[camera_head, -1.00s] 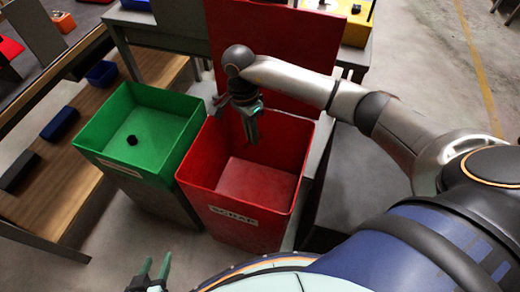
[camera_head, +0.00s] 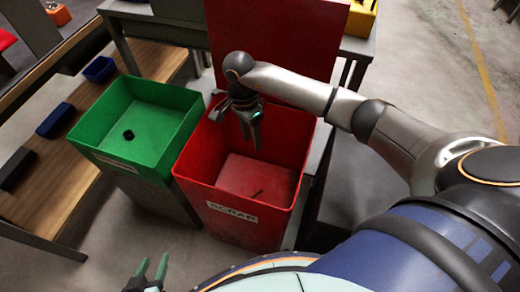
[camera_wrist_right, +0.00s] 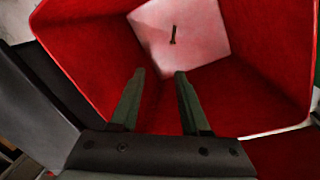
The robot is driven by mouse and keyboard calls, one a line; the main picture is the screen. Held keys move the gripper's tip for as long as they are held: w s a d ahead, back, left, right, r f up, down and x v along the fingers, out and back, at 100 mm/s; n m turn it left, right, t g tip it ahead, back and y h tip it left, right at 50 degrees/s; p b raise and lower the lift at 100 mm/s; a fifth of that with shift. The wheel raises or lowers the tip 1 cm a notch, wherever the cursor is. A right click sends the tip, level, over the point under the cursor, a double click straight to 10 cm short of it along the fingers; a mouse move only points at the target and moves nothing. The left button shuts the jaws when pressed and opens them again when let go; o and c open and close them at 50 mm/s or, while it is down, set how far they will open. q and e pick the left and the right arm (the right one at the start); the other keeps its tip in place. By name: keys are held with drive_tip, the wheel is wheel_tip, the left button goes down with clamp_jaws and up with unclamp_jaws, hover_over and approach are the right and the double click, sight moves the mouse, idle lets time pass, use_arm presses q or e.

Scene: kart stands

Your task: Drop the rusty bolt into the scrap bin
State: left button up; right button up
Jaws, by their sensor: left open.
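The red scrap bin (camera_head: 232,215), with a SCRAP label on its front, stands open at the middle of the head view. A small dark bolt (camera_head: 257,194) lies on the bin's floor; it also shows in the right wrist view (camera_wrist_right: 173,35), where its colour is too dark to confirm rust. My right gripper (camera_head: 254,143) is over the bin's opening, pointing down. Its fingers are apart and empty in the right wrist view (camera_wrist_right: 162,73), with the bolt beyond them, not touching. My left gripper (camera_head: 154,267) is open and empty at the lower edge, in front of the bins.
A green bin (camera_head: 172,165) with a small black part (camera_head: 128,135) inside stands left of the red bin. A wooden shelf (camera_head: 62,185) with blue and black boxes is further left. A red panel (camera_head: 275,35) rises behind the scrap bin. Grey floor shows at right.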

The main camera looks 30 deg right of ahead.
wheel_tip(320, 180, up, 12)
drive_tip(key=w+p, duration=0.1)
drive_tip(key=w, duration=0.1)
drive_tip(key=shift+a+r, duration=0.15)
idle(0.4)
drive_tip(key=shift+s, duration=0.1)
